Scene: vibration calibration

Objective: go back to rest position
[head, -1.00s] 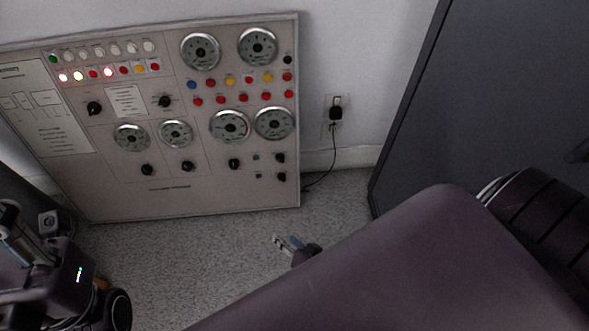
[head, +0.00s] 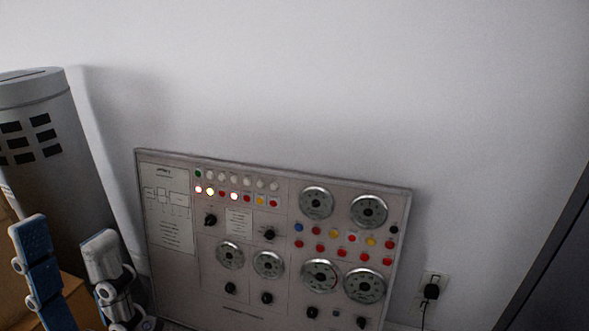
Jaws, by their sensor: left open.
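My left gripper (head: 64,232) shows at the lower left of the head view. Its two fingers point up and stand apart, with blue pads visible on the left finger. Nothing is held between them. The gripper is in front of a brown box and left of the control panel. The rest of my left arm is below the picture. My right gripper is not in view. The control panel (head: 218,268) stands against the wall, with dials, knobs and coloured buttons; a few buttons are lit.
A grey cylindrical bin (head: 42,100) with dark square openings stands at the left. A brown cardboard box (head: 72,288) is at the lower left. A wall outlet with a black plug (head: 431,291) is right of the panel. A dark cabinet (head: 562,265) borders the right edge.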

